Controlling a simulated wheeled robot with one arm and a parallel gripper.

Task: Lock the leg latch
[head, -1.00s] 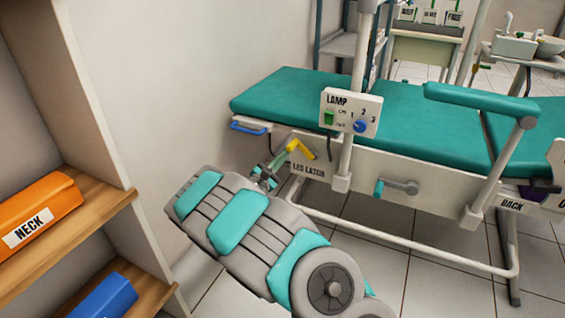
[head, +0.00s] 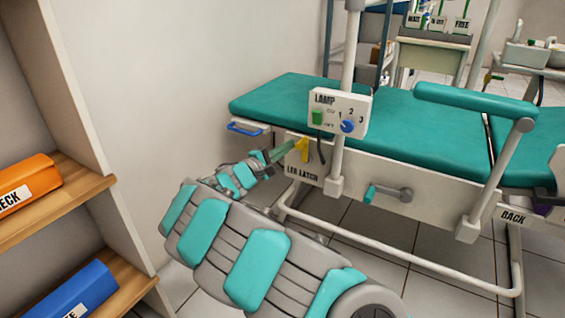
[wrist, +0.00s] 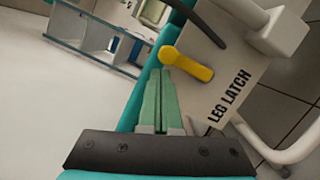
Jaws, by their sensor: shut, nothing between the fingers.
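The leg latch is a yellow lever (head: 302,151) on the white side panel labelled LEG LATCH (head: 303,171), below the teal leg end of the dental chair. The lever looks roughly upright in the head view. In the wrist view the lever (wrist: 190,65) lies just beyond my fingertips, its rounded end nearest them. My gripper (head: 288,152) is shut and empty, its green fingers pointing at the lever from the left. In the wrist view its tips (wrist: 161,72) meet or nearly meet the lever; I cannot tell if they touch.
A lamp control box (head: 340,111) on a white post stands just right of the latch. A blue handle (head: 246,128) is left of it, and a teal-knobbed crank (head: 387,193) lies to the right. A wooden shelf (head: 75,205) stands at the left.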

